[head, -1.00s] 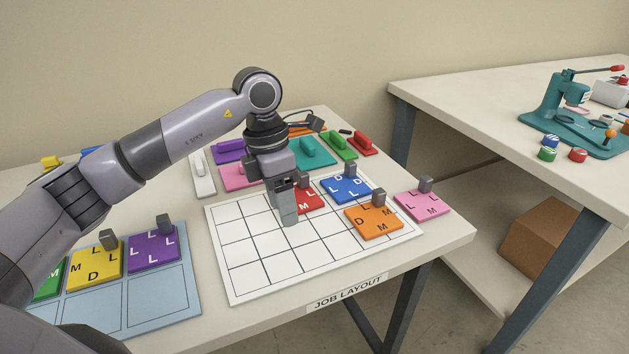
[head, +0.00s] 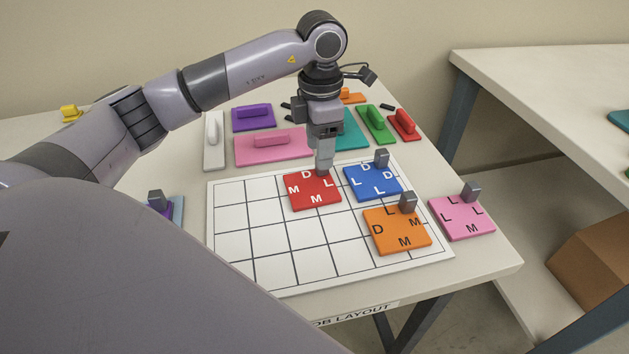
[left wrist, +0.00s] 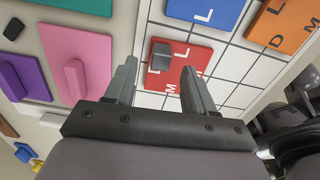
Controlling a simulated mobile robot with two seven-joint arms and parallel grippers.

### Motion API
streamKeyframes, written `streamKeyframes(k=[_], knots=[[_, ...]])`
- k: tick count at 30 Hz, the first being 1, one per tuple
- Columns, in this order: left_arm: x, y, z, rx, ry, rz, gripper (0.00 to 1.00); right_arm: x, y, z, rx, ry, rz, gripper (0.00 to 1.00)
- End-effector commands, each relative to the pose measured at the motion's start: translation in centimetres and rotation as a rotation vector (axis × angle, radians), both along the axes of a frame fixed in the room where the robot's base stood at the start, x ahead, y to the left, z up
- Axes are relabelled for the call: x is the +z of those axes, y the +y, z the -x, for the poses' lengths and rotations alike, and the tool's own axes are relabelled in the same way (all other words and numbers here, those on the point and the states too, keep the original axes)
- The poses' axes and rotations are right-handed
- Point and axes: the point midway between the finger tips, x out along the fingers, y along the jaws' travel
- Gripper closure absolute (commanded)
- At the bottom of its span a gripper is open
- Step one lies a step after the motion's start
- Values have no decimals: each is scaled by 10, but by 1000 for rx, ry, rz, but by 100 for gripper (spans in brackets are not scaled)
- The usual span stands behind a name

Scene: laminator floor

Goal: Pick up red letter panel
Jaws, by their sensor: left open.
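The red letter panel (head: 313,190) lies on the white gridded board (head: 233,241) in its back row, marked with white letters. In the left wrist view the red panel (left wrist: 180,80) shows its grey knob (left wrist: 160,56) in front of the fingers. My left gripper (head: 324,165) points down at the red panel's back edge in the head view and hides the knob there. In the left wrist view my left gripper (left wrist: 158,85) is open, its two fingers apart with nothing held between them. My right gripper is not in view.
A blue panel (head: 374,184) sits just right of the red one, with an orange panel (head: 397,232) in front of it. A pink letter panel (head: 461,220) lies off the board. Several handled blocks, including a pink one (head: 270,150), stand behind the board.

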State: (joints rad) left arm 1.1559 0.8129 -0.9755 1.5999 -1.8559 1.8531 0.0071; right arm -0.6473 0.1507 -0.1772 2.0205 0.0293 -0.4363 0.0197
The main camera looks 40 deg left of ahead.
Motion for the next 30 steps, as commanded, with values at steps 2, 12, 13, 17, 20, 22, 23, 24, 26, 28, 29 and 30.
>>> streamKeyframes(k=[2, 12, 13, 17, 20, 22, 23, 24, 26, 28, 29, 30], knots=[[-14, 2, 3, 0, 6, -1, 46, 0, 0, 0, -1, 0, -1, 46], [-32, 1, 2, -1, 1, 1, 46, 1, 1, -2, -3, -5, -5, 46], [-32, 1, 2, -1, 1, 1, 46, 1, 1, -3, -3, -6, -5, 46], [-32, 1, 2, -1, 1, 1, 72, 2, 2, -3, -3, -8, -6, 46], [-32, 1, 2, 0, 1, 1, 100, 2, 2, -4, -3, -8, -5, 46], [-31, 1, 2, 0, 0, 1, 100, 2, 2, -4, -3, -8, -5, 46], [-31, 1, 2, 0, 0, 1, 100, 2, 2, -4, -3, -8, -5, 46], [-31, 1, 2, 0, 0, 1, 100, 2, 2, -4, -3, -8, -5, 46], [-31, 1, 2, 0, 0, 1, 100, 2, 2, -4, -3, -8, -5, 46], [-31, 1, 2, 0, 0, 1, 100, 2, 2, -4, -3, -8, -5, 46], [-30, 1, 1, 0, 0, 1, 100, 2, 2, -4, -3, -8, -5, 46], [-29, 1, 1, 0, -1, 1, 100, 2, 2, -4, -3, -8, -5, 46]])
